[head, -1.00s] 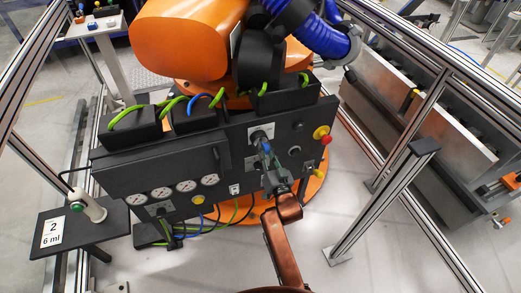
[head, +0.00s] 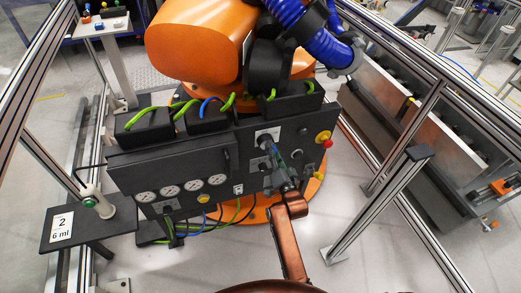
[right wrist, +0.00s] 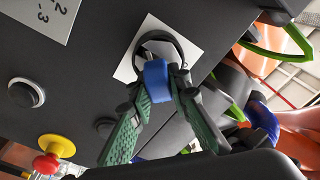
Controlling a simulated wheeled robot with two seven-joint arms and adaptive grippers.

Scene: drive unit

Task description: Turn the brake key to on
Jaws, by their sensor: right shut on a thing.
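The brake key has a blue grip (right wrist: 157,82) and sits in a round dark switch on a white square plate (right wrist: 126,66), seen in the right wrist view. In the head view the plate (head: 264,133) is on the upper right of the black control panel (head: 170,165). My right gripper (right wrist: 163,90), with green finger pads, is shut on the blue grip. In the head view the right gripper (head: 276,164) reaches up to the switch and mostly hides the key. I cannot read the key's marked position. My left gripper is not in view.
A red and yellow emergency button (head: 324,138) is right of the switch. Gauges (head: 182,188) line the lower panel. The orange robot arm (head: 200,50) stands behind it. A small side table (head: 88,222) is at left. A metal frame post (head: 375,205) stands at right.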

